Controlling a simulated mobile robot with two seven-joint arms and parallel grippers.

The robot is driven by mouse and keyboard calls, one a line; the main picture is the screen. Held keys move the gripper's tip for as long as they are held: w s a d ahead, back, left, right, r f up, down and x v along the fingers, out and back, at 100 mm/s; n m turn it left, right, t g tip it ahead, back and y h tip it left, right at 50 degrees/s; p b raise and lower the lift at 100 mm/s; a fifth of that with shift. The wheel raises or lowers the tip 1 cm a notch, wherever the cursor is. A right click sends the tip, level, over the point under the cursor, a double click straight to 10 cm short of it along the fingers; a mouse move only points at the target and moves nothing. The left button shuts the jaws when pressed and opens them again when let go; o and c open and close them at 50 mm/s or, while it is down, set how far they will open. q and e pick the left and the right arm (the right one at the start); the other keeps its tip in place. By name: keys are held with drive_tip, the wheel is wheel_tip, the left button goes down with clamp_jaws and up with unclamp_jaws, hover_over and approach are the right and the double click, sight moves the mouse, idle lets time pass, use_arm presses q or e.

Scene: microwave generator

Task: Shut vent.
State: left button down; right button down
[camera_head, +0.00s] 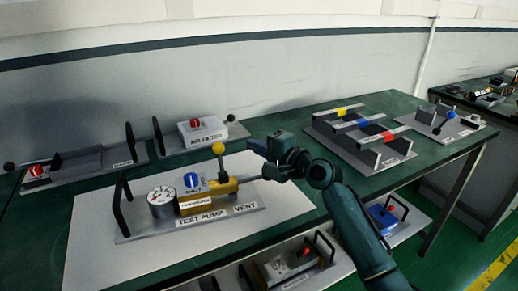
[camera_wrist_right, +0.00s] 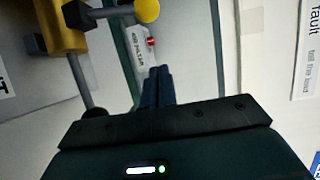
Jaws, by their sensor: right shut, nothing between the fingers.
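The test pump plate (camera_head: 150,228) lies on a white sheet, with a gauge (camera_head: 161,201), a blue knob (camera_head: 192,180) and a brass-yellow block (camera_head: 200,203). The VENT label (camera_head: 245,208) is at its right front. A lever with a yellow ball (camera_head: 218,148) stands upright above the block; the ball also shows at the top of the right wrist view (camera_wrist_right: 147,10). A grey rod (camera_head: 250,179) runs right from the block toward my right gripper (camera_head: 268,146). That gripper is shut and empty, right of the yellow ball and apart from it. My left gripper is out of view.
The air filter unit (camera_head: 203,131) stands behind the pump. Another unit with a red knob (camera_head: 285,266) sits in front, lower down. The white sheet (camera_head: 90,255) has bare room.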

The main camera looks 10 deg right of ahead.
sight(220, 158)
use_arm(q)
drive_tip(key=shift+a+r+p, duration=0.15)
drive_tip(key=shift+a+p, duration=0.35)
drive_tip(key=shift+p, duration=0.45)
use_arm(e)
drive_tip(key=w+a, duration=0.1)
drive_tip(key=a, duration=0.5)
drive_tip(key=shift+w+f, duration=0.15)
drive_tip(key=shift+w, duration=0.15)
use_arm(q)
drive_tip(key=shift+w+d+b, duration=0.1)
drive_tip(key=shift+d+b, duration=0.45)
drive_tip(key=shift+b, duration=0.6)
use_arm(e)
drive_tip(key=shift+s+d+t, duration=0.1)
drive_tip(key=shift+s+t, duration=0.1)
drive_tip(key=shift+t, duration=0.1)
